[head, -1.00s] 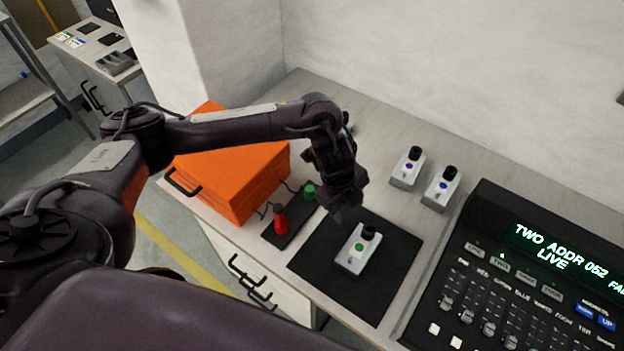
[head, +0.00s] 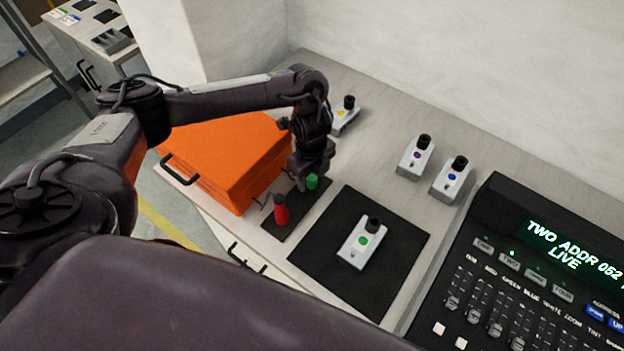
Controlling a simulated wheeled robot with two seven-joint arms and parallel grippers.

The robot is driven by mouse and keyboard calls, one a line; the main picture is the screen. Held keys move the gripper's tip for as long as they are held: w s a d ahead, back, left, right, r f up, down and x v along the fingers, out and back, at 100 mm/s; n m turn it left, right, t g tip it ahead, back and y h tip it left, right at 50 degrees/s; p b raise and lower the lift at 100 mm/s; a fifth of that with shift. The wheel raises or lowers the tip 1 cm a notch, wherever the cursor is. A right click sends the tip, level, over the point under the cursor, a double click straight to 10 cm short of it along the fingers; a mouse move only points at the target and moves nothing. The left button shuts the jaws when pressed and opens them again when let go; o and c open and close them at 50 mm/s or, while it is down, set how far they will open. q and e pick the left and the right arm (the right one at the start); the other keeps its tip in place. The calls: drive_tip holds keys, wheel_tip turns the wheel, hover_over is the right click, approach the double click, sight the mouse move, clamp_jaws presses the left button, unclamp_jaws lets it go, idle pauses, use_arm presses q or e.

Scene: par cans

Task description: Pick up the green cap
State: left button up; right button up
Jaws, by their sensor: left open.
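The green cap (head: 312,182) stands at the far end of a small black strip (head: 283,232) on the table. My left gripper (head: 306,184) is open and right above the green cap, hiding part of it. I cannot tell whether the fingers touch the cap. My right gripper is not in view.
A red cap (head: 280,210) stands on the same strip, nearer me. An orange case (head: 215,155) lies to the left. A grey box with a green dot (head: 357,250) sits on a black mat (head: 395,280). Several similar boxes stand behind. A black console (head: 530,270) is at right.

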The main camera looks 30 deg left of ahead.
sight(312, 177)
use_arm(q)
drive_tip(key=shift+f, duration=0.1)
drive_tip(key=shift+c, duration=0.2)
drive_tip(key=c, duration=1)
drive_tip(key=shift+r, duration=0.45)
wheel_tip(312, 177, up, 22)
drive_tip(key=p, duration=0.9)
